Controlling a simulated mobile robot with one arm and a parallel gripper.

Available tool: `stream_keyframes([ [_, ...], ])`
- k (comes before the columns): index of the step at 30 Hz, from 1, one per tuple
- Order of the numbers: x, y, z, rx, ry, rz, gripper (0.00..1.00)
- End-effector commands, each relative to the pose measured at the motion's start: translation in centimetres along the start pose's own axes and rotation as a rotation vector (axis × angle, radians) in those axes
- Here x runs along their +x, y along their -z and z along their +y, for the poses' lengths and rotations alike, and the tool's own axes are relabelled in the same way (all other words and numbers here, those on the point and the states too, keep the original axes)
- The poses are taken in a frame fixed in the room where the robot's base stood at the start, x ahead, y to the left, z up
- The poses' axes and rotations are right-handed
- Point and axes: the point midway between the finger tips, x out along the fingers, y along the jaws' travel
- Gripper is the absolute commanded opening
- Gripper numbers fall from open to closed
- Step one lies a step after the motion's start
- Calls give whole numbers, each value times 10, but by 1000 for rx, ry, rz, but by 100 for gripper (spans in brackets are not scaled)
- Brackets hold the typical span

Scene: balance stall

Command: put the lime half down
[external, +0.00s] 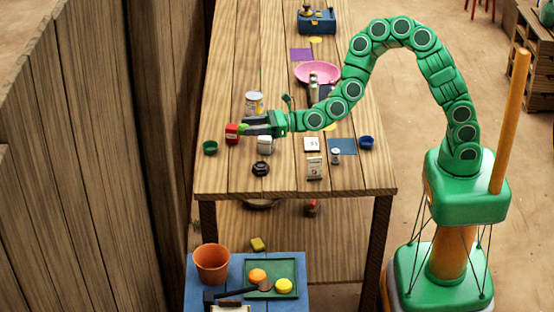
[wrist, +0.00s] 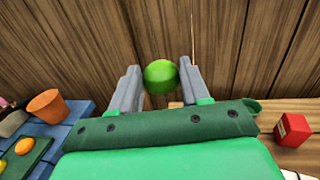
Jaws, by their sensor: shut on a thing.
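The lime half (wrist: 160,76) is round and bright green and sits between the two grey fingers of my gripper (wrist: 160,88) in the wrist view. My gripper is shut on the lime half. It looks held above the tabletop near the left edge, but the exact height is hard to tell.
A blue bench (external: 200,292) in front holds an orange pot (external: 211,264) and a green tray (external: 293,266). The table's front left is bare.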

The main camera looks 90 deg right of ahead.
Motion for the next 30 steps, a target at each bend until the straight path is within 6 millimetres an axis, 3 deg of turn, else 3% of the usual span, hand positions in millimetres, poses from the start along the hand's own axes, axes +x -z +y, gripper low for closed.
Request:
stream_keyframes([
  [6,4,44,-1,1,77,3,17],
  [12,5,67,-4,0,130,-1,17],
  [18,4,78,-5,-1,150,-1,17],
  [30,4,77,-5,-3,150,-1,17],
])
